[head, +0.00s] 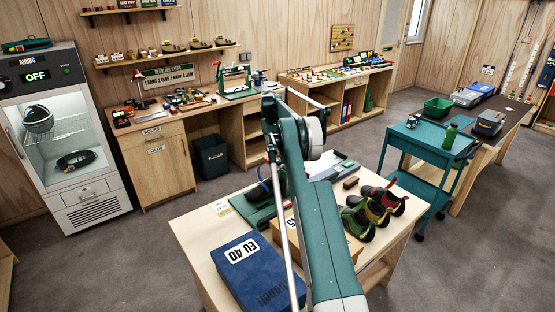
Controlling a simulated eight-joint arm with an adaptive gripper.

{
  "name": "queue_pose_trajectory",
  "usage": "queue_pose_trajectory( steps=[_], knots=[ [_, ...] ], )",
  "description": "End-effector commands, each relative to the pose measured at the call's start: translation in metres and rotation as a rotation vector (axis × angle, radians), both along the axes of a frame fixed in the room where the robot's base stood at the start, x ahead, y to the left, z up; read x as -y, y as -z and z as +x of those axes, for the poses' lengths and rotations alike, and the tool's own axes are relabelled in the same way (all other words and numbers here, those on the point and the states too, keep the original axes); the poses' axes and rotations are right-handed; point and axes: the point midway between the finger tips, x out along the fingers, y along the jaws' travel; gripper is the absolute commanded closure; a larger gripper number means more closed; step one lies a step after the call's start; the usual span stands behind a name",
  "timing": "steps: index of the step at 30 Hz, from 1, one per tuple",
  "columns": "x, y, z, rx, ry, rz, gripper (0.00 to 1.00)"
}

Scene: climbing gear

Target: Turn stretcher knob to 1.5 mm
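On the near table, a green device (248,207) with a dark blue shoe (258,190) on it stands behind my arm. It may be the stretcher, but my arm covers much of it. I cannot make out its knob or any millimetre marking. A small card (221,208) lies at its left end, its text too small to read. My arm rises from the bottom of the head view and bends down toward the device. My gripper cannot be made out behind the arm links.
The near table (190,225) also holds a blue EU 40 box (256,274), a cardboard box (346,243) and several climbing shoes (379,208). A teal trolley (425,140) stands right of it. A glass-fronted cabinet (60,130) showing OFF and a workbench (155,125) are behind.

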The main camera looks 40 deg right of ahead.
Motion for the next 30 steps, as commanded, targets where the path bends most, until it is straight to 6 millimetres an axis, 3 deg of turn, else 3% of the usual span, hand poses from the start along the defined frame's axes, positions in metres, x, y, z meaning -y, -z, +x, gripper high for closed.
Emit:
queue_pose_trajectory(
  steps=[7, 21, 22, 23, 30],
  knots=[
    [0.0007, -0.0001, -0.0006, -0.001, 0.09, 0.001, 0.84],
    [0.0003, 0.0001, -0.0002, 0.0, 0.108, 0.001, 0.84],
    [0.0003, 0.0001, -0.0002, 0.0, 0.108, 0.001, 0.69],
    [0.0004, 0.0001, -0.0001, 0.0, 0.108, 0.001, 0.65],
    [0.0007, 0.0, -0.0001, 0.0, 0.108, 0.001, 0.65]
  ],
)
